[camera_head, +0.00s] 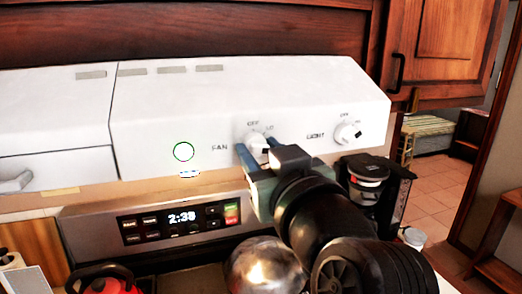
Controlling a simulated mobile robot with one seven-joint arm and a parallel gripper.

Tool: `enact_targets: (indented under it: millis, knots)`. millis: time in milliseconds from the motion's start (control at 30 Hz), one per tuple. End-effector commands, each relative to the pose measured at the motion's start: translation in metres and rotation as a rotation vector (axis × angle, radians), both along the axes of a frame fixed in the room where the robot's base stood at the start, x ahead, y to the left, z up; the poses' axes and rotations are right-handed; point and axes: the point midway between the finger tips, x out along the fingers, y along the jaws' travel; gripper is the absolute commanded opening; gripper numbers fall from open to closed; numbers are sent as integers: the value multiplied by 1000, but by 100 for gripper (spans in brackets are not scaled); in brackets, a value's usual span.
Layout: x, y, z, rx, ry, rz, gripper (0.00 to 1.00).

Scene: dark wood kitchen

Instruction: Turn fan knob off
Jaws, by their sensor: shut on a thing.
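The white fan knob (257,144) is on the front of the white range hood (160,115), right of the word FAN. The marks OFF and LO show above it. A small dark mark shows at the knob's lower right; its exact setting is hard to tell. My gripper (257,147) reaches up from the lower right, with one blue finger on each side of the fan knob, shut on it. The gripper hides the knob's lower part.
A similar white light knob (346,133) is close on the right. Below are the stove's control panel (180,219), a shiny metal pot (264,267) and a red kettle (105,286). A coffee maker (372,185) stands right of my arm.

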Motion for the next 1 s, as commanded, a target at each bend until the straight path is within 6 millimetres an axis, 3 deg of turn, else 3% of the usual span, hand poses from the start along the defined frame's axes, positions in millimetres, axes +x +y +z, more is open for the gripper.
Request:
enact_targets:
  millis: [467,1000]
  knots:
    - [0,-1,-2,-134,-44,-2,0]
    - [0,-1,-2,-603,-198,-3,0]
